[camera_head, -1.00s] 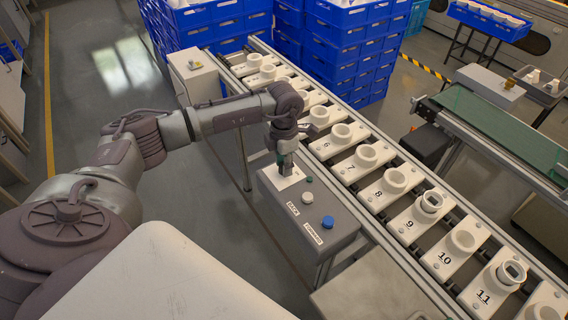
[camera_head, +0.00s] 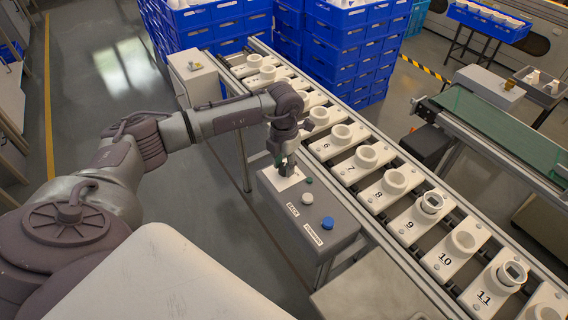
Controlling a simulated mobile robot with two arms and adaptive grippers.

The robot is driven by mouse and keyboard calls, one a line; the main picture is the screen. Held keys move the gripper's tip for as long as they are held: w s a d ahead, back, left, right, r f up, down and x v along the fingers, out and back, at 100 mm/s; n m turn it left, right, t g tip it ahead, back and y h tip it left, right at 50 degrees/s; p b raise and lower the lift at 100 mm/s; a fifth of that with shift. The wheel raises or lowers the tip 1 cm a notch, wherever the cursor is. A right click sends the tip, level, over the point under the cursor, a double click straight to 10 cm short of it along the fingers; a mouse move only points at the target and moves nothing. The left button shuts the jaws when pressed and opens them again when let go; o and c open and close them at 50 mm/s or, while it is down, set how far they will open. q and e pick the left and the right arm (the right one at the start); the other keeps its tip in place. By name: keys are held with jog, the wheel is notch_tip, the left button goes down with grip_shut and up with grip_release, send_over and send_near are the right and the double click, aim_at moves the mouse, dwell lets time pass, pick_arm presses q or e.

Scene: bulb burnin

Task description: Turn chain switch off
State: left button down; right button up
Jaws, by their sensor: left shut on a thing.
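A grey control box (camera_head: 336,236) stands beside the roller conveyor. On its top are a white button (camera_head: 308,198) and a blue button (camera_head: 328,222), with labels that read BACK and FORWARD. A white plate (camera_head: 284,183) lies at the box's far end, where the chain switch seems to be; the switch itself is hidden by my gripper. My left gripper (camera_head: 286,170) points down over this plate and is shut on the switch there. A small green part shows beside it. My right gripper is not in view.
The chain conveyor (camera_head: 395,232) carries numbered white holders with round sockets, close behind the box. Stacked blue crates (camera_head: 335,50) stand at the back. A white box (camera_head: 195,78) stands at the conveyor's far left end. A green belt (camera_head: 500,128) lies at right.

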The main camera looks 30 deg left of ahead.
aim_at(284, 166)
pick_arm(q)
jog(key=shift+w+r, duration=0.1)
jog(key=c, duration=0.8)
grip_release()
jog(key=shift+o, duration=0.2)
notch_tip(284, 166, up, 12)
